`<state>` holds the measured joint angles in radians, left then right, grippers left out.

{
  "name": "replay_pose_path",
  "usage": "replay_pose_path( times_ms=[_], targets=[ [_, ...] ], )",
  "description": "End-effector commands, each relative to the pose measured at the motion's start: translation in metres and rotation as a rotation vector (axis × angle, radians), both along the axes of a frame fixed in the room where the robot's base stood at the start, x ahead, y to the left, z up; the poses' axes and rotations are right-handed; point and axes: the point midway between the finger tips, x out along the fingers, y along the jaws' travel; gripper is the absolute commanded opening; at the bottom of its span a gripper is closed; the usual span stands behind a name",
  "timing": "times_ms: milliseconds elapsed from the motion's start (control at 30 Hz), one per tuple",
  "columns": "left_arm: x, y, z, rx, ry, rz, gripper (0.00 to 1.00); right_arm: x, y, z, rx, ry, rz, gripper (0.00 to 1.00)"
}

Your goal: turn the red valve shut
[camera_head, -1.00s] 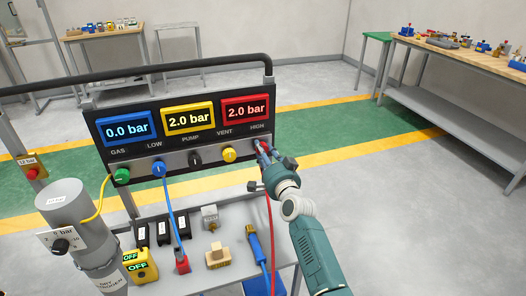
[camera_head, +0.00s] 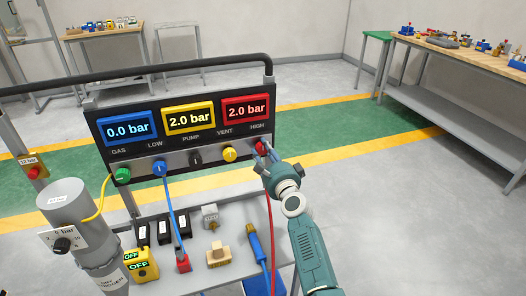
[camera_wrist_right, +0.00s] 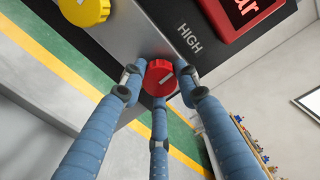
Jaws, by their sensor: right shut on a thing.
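The red valve (camera_head: 261,147) is a round knob under the label HIGH at the right end of the panel. In the right wrist view the red valve (camera_wrist_right: 160,78) shows a pale line across its face, slanted. My right gripper (camera_head: 265,156) is at the red valve and partly covers it in the head view. In the right wrist view my right gripper's (camera_wrist_right: 158,90) blue fingers close around the knob's rim from several sides. My left gripper is in neither view. The red display (camera_head: 246,108) above reads 2.0 bar.
The yellow valve (camera_head: 229,154), black valve (camera_head: 195,158), blue valve (camera_head: 160,168) and green valve (camera_head: 122,175) sit in a row left of the red one. A red hose (camera_head: 271,225) hangs below. A grey cylinder (camera_head: 82,230) stands at left.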

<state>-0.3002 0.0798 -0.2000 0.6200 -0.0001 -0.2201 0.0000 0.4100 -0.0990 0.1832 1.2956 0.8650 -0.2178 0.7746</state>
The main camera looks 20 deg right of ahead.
Motion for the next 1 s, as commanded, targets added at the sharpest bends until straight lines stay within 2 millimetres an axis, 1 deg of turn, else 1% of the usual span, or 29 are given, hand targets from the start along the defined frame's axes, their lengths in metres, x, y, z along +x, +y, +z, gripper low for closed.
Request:
replay_pose_path(
  times_ms=[33, 300, 667, 700, 767, 1000],
  targets=[
    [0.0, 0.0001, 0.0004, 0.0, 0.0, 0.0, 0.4, 0.0007, -0.0077, 0.0053, 0.013, -0.01, -0.016, 0.05],
    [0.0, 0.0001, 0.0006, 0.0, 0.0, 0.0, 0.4, 0.0005, -0.0075, 0.0041, 0.054, -0.007, -0.014, 0.05],
    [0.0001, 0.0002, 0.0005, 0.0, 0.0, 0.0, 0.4, 0.0002, -0.0076, 0.0029, 0.056, -0.006, -0.015, 0.05],
    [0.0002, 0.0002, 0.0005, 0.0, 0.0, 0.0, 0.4, 0.0002, -0.0076, 0.0028, 0.055, -0.005, -0.015, 0.39],
    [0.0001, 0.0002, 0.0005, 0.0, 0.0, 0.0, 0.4, 0.0001, -0.0073, 0.0026, 0.055, -0.005, -0.014, 0.5],
    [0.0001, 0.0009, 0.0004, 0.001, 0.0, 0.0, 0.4, -0.0002, -0.0035, 0.0006, 0.055, -0.001, -0.007, 0.5]
  ],
)
